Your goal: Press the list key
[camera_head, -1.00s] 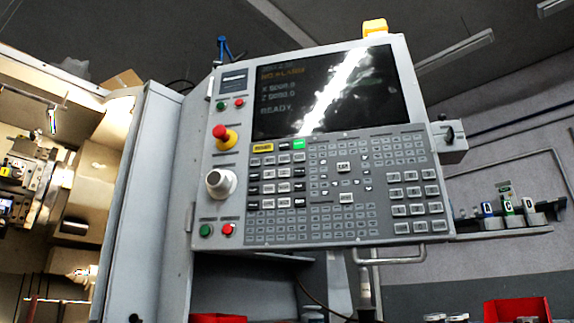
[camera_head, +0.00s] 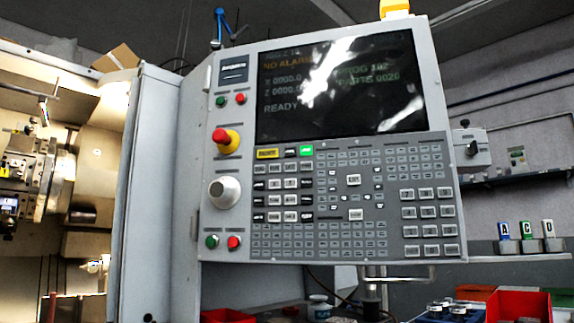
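The control panel (camera_head: 230,262) of the lathe fills the middle of the head view, tilted slightly. Its keypad (camera_head: 335,205) has many small grey keys, a yellow key (camera_head: 266,153) and a green key (camera_head: 306,151) near the top left. The key labels are too small to read, so I cannot tell which one is the list key. The screen (camera_head: 400,105) above shows "NO ALARM", "READY", a program line and a parts line, with a bright glare across it. Neither of my grippers is in view.
A red emergency button (camera_head: 225,140) and a grey knob (camera_head: 224,192) sit left of the keypad. A handle bar (camera_head: 405,279) juts out below the panel. The open machine interior (camera_head: 60,190) is at left. A red bin (camera_head: 518,305) and lettered holders (camera_head: 526,235) are at right.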

